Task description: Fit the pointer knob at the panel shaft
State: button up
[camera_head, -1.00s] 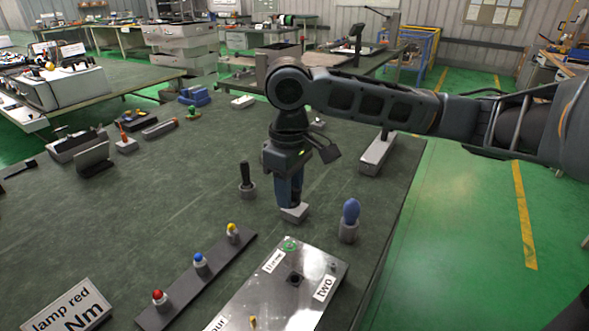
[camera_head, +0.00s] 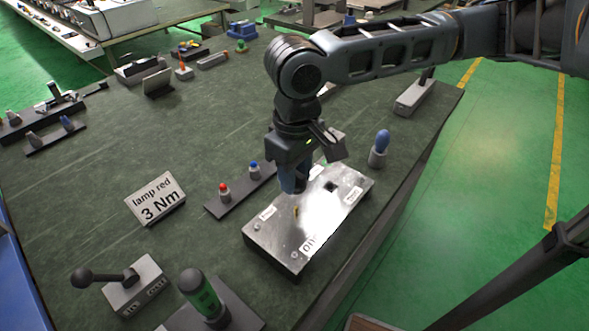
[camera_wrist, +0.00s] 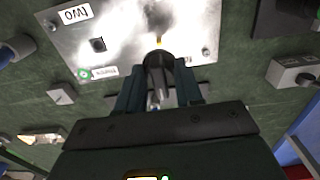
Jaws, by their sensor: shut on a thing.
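The metal panel (camera_head: 265,232) lies on the bench, a shiny plate with white labels, a dark square hole and a small brass-coloured shaft (camera_head: 296,211). My gripper (camera_head: 295,188) points down over the panel, just behind the shaft in the head view. In the wrist view my gripper (camera_wrist: 158,88) is shut on a dark round knob (camera_wrist: 157,62). The shaft (camera_wrist: 158,40) shows just beyond the knob there, apart from it in the picture. The height of the knob over the panel cannot be told. My gripper hides part of the panel in the head view.
A bar with red and blue lamps (camera_head: 222,207) lies left of the panel. A blue-tipped thing in a grey holder (camera_head: 378,158) stands to the right. A sign reading "lamp red 3 Nm" (camera_head: 155,200) and a green cylinder (camera_head: 203,296) are nearby. The bench's middle left is clear.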

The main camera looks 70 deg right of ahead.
aim_at(296, 207)
jog(key=shift+f+b, duration=2)
jog(key=shift+f, duration=0.9)
jog(key=shift+p, duration=0.55)
jog(key=shift+f+b, duration=1)
jog(key=shift+f, duration=0.6)
jog(key=o, duration=1.1)
jog(key=shift+r, duration=0.1)
